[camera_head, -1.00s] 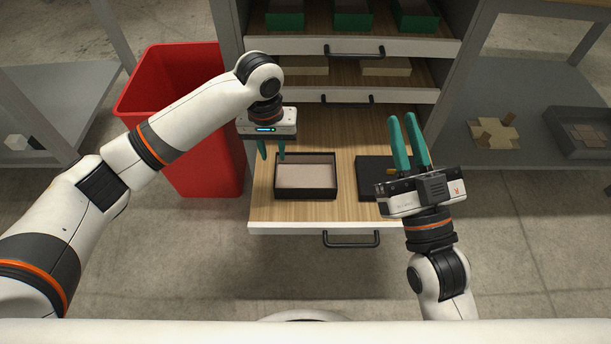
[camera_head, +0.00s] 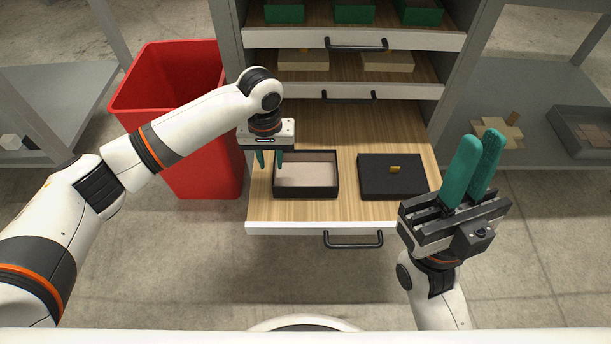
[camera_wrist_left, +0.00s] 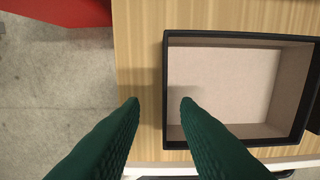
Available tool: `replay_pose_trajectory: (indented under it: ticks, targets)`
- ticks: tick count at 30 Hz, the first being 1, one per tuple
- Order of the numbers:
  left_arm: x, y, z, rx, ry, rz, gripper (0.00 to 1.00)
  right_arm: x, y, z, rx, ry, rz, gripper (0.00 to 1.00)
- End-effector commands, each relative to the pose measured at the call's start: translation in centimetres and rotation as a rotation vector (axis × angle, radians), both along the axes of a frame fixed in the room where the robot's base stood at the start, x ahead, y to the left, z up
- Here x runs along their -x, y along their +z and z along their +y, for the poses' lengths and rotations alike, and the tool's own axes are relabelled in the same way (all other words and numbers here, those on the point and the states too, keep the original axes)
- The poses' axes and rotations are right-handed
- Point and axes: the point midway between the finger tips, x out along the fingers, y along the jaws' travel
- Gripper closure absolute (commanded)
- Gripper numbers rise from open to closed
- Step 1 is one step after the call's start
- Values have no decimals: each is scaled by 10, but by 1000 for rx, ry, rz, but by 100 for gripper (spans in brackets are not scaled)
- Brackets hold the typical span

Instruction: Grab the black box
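An open black box (camera_head: 334,192) with a pale beige inside sits on the pulled-out wooden drawer. It also shows in the left wrist view (camera_wrist_left: 240,142). A flat black lid-like piece (camera_head: 375,178) with a small yellow tab lies to its right. My left gripper (camera_head: 269,164) is open and empty above the box's left wall. In the left wrist view its green fingertips (camera_wrist_left: 160,102) lie either side of that wall, one over the wood and one over the box. Contact cannot be told.
The drawer (camera_head: 280,228) has a black handle (camera_head: 353,240) at its front. A red bin (camera_head: 170,90) stands left. Upper drawers hold beige blocks (camera_head: 388,62) and green boxes (camera_head: 352,12). Grey shelves (camera_head: 515,90) flank the cabinet.

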Motion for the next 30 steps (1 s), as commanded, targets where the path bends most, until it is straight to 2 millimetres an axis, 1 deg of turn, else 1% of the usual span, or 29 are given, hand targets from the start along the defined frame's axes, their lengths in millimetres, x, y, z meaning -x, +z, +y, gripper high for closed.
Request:
replay_pose_trajectory:
  ticks: [4,8,12,19,20,24,25,30]
  targets:
    - [-2,-15,-1,-1,0,0,71,0,-13,0,0,0,-1,83]
    - [-5,-37,-4,-2,0,-1,71,0,-30,0,0,0,0,83]
    - [-5,-52,-4,-1,-1,-1,71,-3,-28,1,2,-1,-24,83]
    - [-5,-51,-4,0,-1,-1,71,-4,-25,1,3,-1,-24,83]
    - [-5,-51,-4,0,-1,-1,75,-4,-25,1,3,-1,-24,83]
    - [-5,-51,-4,0,-1,-1,98,-4,-25,1,3,-1,-24,83]
    - [-5,-51,-4,0,-1,-1,100,-4,-25,1,3,-1,-24,83]
    - [-5,-51,-4,0,-1,-1,100,-3,-25,1,3,-1,-24,83]
